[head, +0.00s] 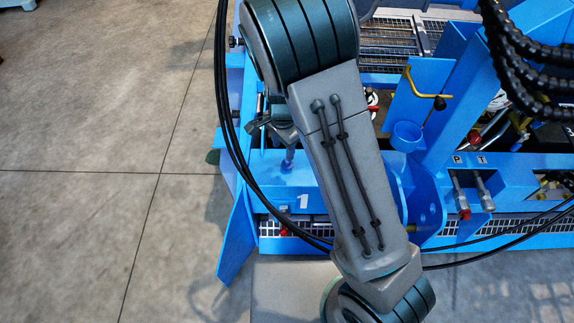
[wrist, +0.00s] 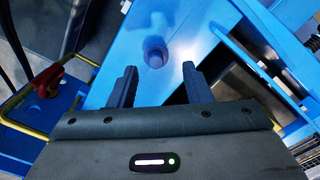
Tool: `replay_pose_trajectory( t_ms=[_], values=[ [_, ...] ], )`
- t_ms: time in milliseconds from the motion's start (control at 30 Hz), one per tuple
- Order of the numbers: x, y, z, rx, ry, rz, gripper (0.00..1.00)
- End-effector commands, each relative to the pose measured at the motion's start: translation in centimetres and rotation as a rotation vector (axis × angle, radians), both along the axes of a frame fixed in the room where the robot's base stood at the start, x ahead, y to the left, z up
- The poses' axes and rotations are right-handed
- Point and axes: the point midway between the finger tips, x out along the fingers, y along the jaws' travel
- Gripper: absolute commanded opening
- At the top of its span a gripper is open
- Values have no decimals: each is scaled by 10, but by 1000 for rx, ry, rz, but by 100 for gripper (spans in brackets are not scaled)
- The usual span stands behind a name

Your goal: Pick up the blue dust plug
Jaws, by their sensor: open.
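In the wrist view, my gripper (wrist: 158,75) is open, its two dark fingers apart and nothing between them. A small, rounded blue piece (wrist: 155,53), which looks like the blue dust plug, shows on a blue surface just beyond the fingertips, roughly midway between them. I cannot tell its exact height or whether it sits in a hole. In the head view, my arm covers much of the scene. A small blue-violet upright piece (head: 288,163) stands on the blue frame beside the arm and may be the same plug. My gripper's fingers are not clear there.
Blue steel frame (head: 235,240) surrounds the work spot. A red part (wrist: 48,80) and a yellow bar (wrist: 20,127) lie left in the wrist view. Two fittings marked P and T (head: 472,190) and black hoses (head: 530,60) are at right. Concrete floor (head: 90,120) is clear at left.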

Motion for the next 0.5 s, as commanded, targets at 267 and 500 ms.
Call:
replay_pose_trajectory(
  t_ms=[267,500],
  values=[
    [0,-11,-30,-1,3,-2,45],
    [1,-12,-53,0,0,1,45]
  ],
)
